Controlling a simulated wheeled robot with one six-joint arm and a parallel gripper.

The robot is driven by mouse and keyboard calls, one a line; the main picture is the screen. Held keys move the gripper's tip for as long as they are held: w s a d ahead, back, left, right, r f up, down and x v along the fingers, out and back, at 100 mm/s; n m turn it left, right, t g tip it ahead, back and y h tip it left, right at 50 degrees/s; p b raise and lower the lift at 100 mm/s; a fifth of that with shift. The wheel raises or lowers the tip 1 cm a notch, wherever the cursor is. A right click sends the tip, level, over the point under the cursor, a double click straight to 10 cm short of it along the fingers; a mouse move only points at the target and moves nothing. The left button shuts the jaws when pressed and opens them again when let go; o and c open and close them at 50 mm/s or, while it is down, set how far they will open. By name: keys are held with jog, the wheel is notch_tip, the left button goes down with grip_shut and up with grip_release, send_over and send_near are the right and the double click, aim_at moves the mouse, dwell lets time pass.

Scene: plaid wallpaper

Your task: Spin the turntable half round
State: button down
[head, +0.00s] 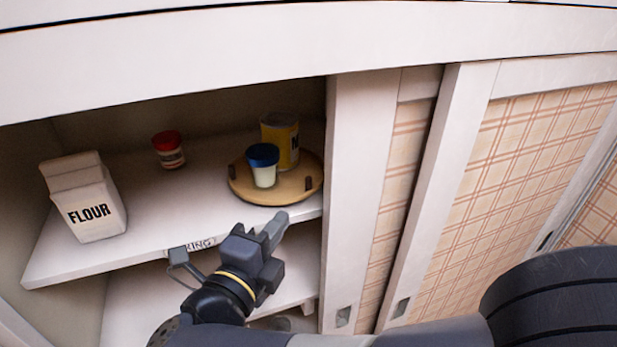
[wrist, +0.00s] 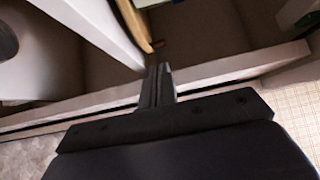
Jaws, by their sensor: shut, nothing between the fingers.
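The turntable (head: 293,194) is a round tan wooden disc on the right of the cabinet's upper shelf, with small dark pegs near its rim. A yellow can (head: 287,140) and a white jar with a blue lid (head: 263,172) stand on it. In the wrist view a sliver of the turntable's tan edge (wrist: 138,27) shows near the top. My gripper (head: 276,225) is shut and empty, just in front of the shelf and below the turntable's front rim. It looks apart from the rim. The shut fingers also show in the wrist view (wrist: 160,75).
A flour carton (head: 88,200) stands at the shelf's left. A red-lidded jar (head: 169,150) stands farther back. The shelf (head: 160,215) is clear between them and the turntable. A white cabinet upright (head: 350,200) stands close on the turntable's right. A lower shelf (head: 135,290) lies below.

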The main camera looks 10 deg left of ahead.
aim_at(312, 206)
jog(key=p+x, duration=0.2)
jog(key=x, duration=0.6)
jog(key=shift+w, duration=0.35)
jog(key=shift+d, duration=0.1)
jog(key=shift+w+d+f+n+y+b, duration=0.2)
jog(key=shift+w+d+n+y+b, duration=0.3)
jog(key=shift+y+b, duration=0.5)
jog(key=shift+d+b, duration=0.2)
jog(key=shift+b, duration=0.25)
jog(key=shift+w+d+r, duration=0.15)
jog(key=shift+w, duration=0.2)
